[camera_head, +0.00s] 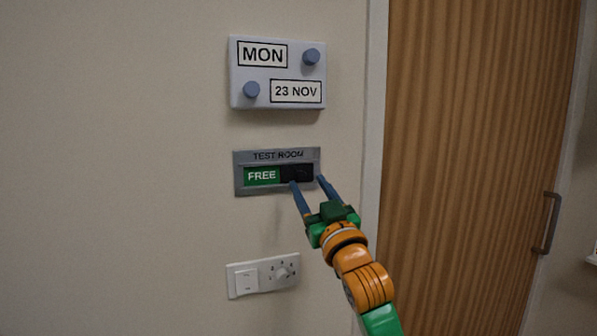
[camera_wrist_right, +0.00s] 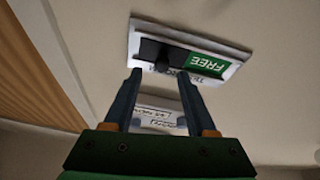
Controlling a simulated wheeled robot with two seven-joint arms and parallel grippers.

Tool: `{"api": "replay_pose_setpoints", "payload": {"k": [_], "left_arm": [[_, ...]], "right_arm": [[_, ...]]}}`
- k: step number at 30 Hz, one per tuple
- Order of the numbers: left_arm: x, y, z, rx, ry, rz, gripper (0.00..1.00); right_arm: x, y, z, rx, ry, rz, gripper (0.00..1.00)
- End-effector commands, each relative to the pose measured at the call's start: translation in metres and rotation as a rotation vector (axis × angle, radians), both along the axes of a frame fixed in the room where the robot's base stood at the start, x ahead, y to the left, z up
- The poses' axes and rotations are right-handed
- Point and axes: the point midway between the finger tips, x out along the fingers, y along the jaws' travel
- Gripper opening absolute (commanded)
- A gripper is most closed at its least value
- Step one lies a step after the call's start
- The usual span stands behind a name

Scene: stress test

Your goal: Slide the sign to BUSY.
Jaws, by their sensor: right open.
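The sign (camera_head: 240,184) is a grey wall plate headed TEST ROOM. Its window shows green FREE (camera_head: 262,176) on the left and a black slider (camera_head: 298,173) covering the right part. The sign also shows, turned over, in the right wrist view (camera_wrist_right: 224,43), with the black slider (camera_wrist_right: 152,50) beside green FREE (camera_wrist_right: 206,64). My right gripper (camera_head: 307,180) is open, its two blue fingers reaching up at the right part of the sign. In the wrist view the fingertips (camera_wrist_right: 160,73) are spread near the slider; I cannot tell whether they touch it. My left gripper is not in view.
A calendar board (camera_head: 277,72) reading MON and 23 NOV, with two round blue knobs, hangs above the sign. A wooden door (camera_head: 470,150) with a handle (camera_head: 548,222) is on the right.

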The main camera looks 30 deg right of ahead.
Motion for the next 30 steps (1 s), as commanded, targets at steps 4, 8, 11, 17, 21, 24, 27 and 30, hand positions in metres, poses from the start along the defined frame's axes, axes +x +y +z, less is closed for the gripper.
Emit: {"api": "replay_pose_setpoints", "payload": {"k": [4, 8, 11, 17, 21, 24, 27, 30], "left_arm": [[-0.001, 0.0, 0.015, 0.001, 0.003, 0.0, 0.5], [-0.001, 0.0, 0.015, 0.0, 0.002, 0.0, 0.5], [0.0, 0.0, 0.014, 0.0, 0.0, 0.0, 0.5], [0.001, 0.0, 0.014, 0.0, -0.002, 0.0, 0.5], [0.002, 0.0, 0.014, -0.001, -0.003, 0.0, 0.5], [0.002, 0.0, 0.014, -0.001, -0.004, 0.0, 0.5], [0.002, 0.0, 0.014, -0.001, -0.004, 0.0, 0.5], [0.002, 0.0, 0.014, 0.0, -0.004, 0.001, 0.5]], "right_arm": [[0.019, -0.004, 0.011, 0.001, 0.002, 0.0, 0.57], [0.024, -0.005, 0.01, -0.001, 0.001, 0.0, 0.57], [0.024, -0.005, 0.009, -0.001, 0.001, 0.0, 0.57], [0.023, -0.005, 0.009, 0.0, 0.001, 0.001, 0.19], [0.023, -0.005, 0.009, -0.001, 0.001, 0.0, 0.0], [0.023, -0.005, 0.009, -0.001, 0.001, 0.0, 0.0], [0.023, -0.005, 0.009, -0.001, 0.001, -0.001, 0.0], [0.023, -0.005, 0.009, -0.001, 0.001, -0.001, 0.0]]}}
